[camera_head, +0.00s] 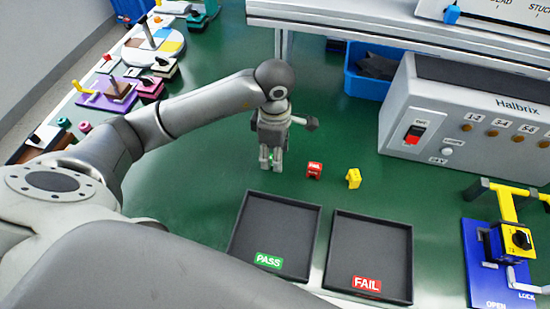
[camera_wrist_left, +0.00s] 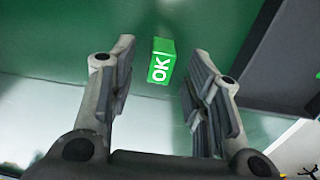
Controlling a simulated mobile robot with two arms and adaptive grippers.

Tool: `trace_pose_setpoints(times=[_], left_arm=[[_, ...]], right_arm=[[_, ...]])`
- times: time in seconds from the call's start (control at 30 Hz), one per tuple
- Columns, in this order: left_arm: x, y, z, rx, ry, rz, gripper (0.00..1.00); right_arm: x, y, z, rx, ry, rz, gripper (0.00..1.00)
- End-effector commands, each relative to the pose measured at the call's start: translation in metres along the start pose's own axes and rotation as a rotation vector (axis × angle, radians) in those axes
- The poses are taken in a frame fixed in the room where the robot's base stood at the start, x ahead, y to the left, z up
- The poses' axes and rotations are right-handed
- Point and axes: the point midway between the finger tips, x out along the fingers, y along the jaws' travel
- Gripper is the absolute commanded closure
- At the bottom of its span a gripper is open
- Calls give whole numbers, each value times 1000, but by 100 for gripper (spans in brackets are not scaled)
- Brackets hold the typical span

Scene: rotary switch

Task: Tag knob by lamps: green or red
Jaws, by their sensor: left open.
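My left gripper (camera_head: 271,165) points down over the green bench, with open fingers. In the left wrist view a green tag marked OK (camera_wrist_left: 161,62) lies between and beyond the open fingertips; I cannot tell whether they touch it. In the head view the gripper mostly hides this tag. A red tag (camera_head: 314,170) and a yellow tag (camera_head: 354,178) stand to the gripper's right. The yellow switch with a black knob (camera_head: 520,240) is on the blue fixture (camera_head: 481,262) at the right. Amber lamps (camera_head: 492,133) on the grey tester (camera_head: 460,110) show no clear green or red. My right gripper is not seen.
The black PASS tray (camera_head: 285,218) and FAIL tray (camera_head: 367,240) lie in front of the tags. A blue bin (camera_head: 362,84) stands behind, under the shelf edge (camera_head: 400,30). Assorted fixtures (camera_head: 115,92) line the left bench.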

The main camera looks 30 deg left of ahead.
Motion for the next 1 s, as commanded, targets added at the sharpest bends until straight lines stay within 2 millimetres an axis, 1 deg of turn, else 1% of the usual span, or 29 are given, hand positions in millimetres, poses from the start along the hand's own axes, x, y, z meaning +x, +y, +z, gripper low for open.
trace_pose_setpoints(times=[0.03, 0.1, 0.2, 0.43, 0.47, 0.73, 0.77, 1.0], left_arm=[[7, -2, 1, 0, 0, -5, 55], [17, -1, 1, -1, 1, -4, 55], [24, -1, 1, 0, 0, 0, 55], [26, 0, 1, 1, 0, 1, 55], [26, 0, 1, 1, 0, 1, 58], [26, 0, 1, 0, 0, 1, 93], [26, 0, 0, 0, 0, 1, 94], [25, 0, 0, 0, 0, 1, 94]], right_arm=[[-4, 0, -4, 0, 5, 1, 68], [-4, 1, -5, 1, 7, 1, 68], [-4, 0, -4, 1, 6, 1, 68], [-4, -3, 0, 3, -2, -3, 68], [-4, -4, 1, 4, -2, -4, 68], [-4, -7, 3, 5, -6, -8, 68], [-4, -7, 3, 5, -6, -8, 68], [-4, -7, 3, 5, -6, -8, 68]])
